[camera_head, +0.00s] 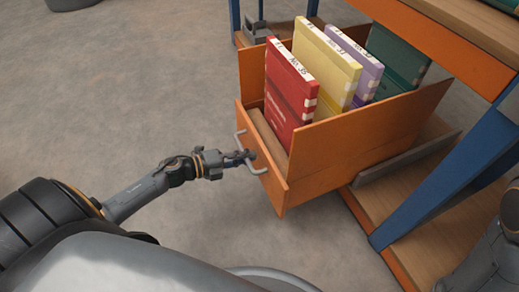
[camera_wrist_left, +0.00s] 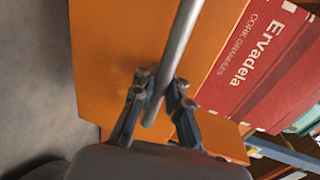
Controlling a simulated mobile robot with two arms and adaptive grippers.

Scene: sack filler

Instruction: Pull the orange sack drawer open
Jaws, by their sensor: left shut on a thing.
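The orange sack drawer (camera_head: 345,141) stands pulled out from under the workbench, with a red sack (camera_head: 286,95), a yellow sack (camera_head: 325,62), a purple sack (camera_head: 362,72) and a green sack (camera_head: 398,58) upright in it. Its grey bar handle (camera_head: 262,170) is on the orange front panel. My left gripper (camera_head: 246,156) is at the handle. In the left wrist view my left gripper (camera_wrist_left: 158,95) has its fingers on both sides of the handle bar (camera_wrist_left: 175,60), shut on it. The red sack (camera_wrist_left: 262,60) also shows there. My right gripper is out of view.
The workbench (camera_head: 440,30) has an orange edge and a blue leg (camera_head: 440,190) right of the drawer. A wooden lower shelf (camera_head: 425,235) lies beneath. Open grey floor (camera_head: 130,90) spreads to the left. A dark round object (camera_head: 72,4) stands at the top left.

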